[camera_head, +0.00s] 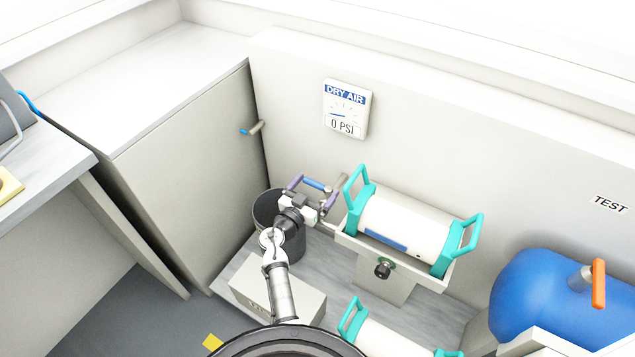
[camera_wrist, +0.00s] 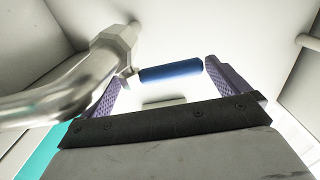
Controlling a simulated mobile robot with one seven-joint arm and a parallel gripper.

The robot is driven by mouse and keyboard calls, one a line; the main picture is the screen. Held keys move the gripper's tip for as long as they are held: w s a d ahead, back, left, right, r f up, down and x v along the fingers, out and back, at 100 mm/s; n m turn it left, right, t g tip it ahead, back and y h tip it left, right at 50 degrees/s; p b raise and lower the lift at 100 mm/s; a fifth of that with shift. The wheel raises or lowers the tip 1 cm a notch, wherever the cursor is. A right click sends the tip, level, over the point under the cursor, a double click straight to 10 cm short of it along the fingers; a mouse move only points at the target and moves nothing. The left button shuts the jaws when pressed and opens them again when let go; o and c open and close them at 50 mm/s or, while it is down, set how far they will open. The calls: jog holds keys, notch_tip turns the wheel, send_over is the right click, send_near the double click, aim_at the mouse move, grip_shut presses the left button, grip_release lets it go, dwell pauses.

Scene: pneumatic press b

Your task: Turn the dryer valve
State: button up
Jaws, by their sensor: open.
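The valve has a blue handle (camera_head: 314,184) on a metal fitting at the back wall, just left of the white canister. In the wrist view the blue handle (camera_wrist: 172,71) lies crosswise, joined at its left end to a silver pipe fitting (camera_wrist: 118,42). My gripper (camera_head: 317,187) is open at the handle, with its purple fingers on either side of it. In the wrist view my gripper (camera_wrist: 165,74) has one finger near each end of the handle. I cannot tell whether either finger touches it.
A gauge (camera_head: 346,109) marked DRY AIR reads 0 PSI. A white canister (camera_head: 412,222) with teal handles sits in a holder close right of my gripper. A dark bin (camera_head: 266,207) stands behind my arm. Another blue-tipped valve (camera_head: 252,129) is upper left; a blue tank (camera_head: 545,300) stands right.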

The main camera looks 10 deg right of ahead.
jog(key=shift+x, duration=0.9)
jog(key=c, duration=1.1)
jog(key=shift+s+a+f+n+t+y+b, duration=0.15)
jog(key=shift+f+n+t+y+b, duration=0.1)
jog(key=shift+n+t+y+b, duration=0.3)
jog(key=shift+c, duration=0.2)
jog(key=shift+s+a+n+t+y+b, duration=0.1)
jog(key=shift+s+n+t+y+b, duration=0.15)
jog(key=shift+n+t+y+b, duration=0.8)
jog(key=shift+s+a+r+n+t+y+p, duration=0.15)
jog(key=shift+n+y+p, duration=0.2)
jog(key=shift+y, duration=0.2)
jog(key=shift+s+d+r+n+t+y+p, duration=0.1)
jog(key=shift+n+t+y+p, duration=0.15)
jog(key=shift+y+p, duration=0.25)
jog(key=shift+s+a+r+n+t+y+p, duration=0.15)
jog(key=shift+n+y+p, duration=0.15)
jog(key=shift+y, duration=0.35)
jog(key=shift+f+n+y+p, duration=0.1)
jog(key=shift+n+y+p, duration=0.3)
jog(key=shift+y, duration=0.2)
jog(key=shift+a+f, duration=0.1)
